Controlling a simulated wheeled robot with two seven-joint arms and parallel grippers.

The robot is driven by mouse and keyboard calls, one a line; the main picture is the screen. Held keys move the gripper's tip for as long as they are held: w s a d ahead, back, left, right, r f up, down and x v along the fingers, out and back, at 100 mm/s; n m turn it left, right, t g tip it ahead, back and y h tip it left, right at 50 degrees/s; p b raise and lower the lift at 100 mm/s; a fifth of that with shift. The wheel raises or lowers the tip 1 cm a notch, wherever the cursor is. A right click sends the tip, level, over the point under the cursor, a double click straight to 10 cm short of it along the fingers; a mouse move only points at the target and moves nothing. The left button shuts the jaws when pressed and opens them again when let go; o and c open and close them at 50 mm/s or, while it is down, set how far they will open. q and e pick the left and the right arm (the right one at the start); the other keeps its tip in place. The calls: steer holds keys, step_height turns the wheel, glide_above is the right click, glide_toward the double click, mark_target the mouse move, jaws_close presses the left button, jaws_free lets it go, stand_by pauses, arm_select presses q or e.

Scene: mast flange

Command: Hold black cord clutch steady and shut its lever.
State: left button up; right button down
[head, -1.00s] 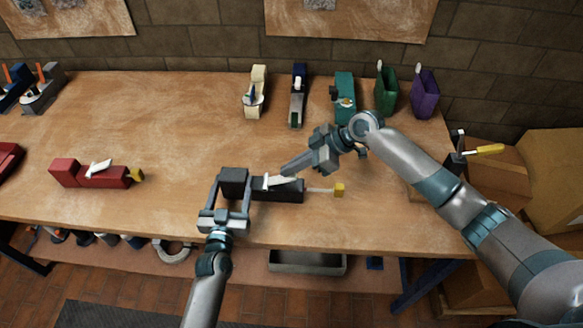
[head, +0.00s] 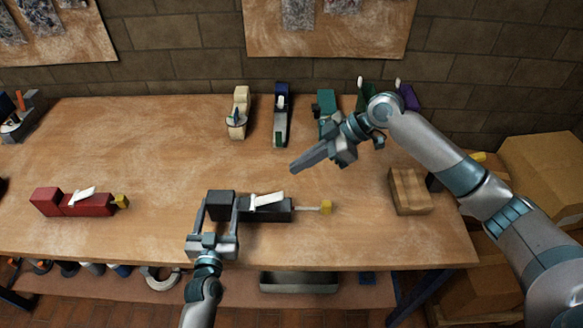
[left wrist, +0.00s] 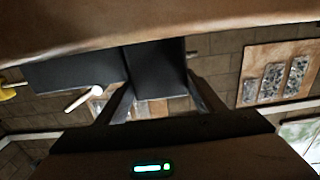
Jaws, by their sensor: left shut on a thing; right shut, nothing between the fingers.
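The black cord clutch (head: 270,214) lies near the front edge of the bench, with a black block at its left end and a yellow tip (head: 326,207) on a rod at its right. Its white lever (head: 266,199) slants up to the right, its free end above the body. My left gripper (head: 219,206) is shut on the block end; the left wrist view also shows the clutch (left wrist: 75,71), its lever (left wrist: 84,100) and the gripper's fingers (left wrist: 155,88) around the block. My right gripper (head: 295,168) is shut and empty, above and behind the lever, apart from it.
A red clutch (head: 75,203) with a white lever lies at left. Cream (head: 238,112), blue (head: 281,115) and teal (head: 326,108) devices stand along the back. A wooden block (head: 409,191) sits at right under my right arm. The bench middle is clear.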

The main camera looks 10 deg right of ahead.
stand_by(0.4)
arm_select(q)
steer(key=o, duration=1.4)
steer(key=shift+o, duration=0.2)
steer(key=shift+s, duration=0.15)
steer(key=v, duration=1.1)
steer(key=shift+s+a, duration=0.15)
steer(key=shift+s, duration=0.2)
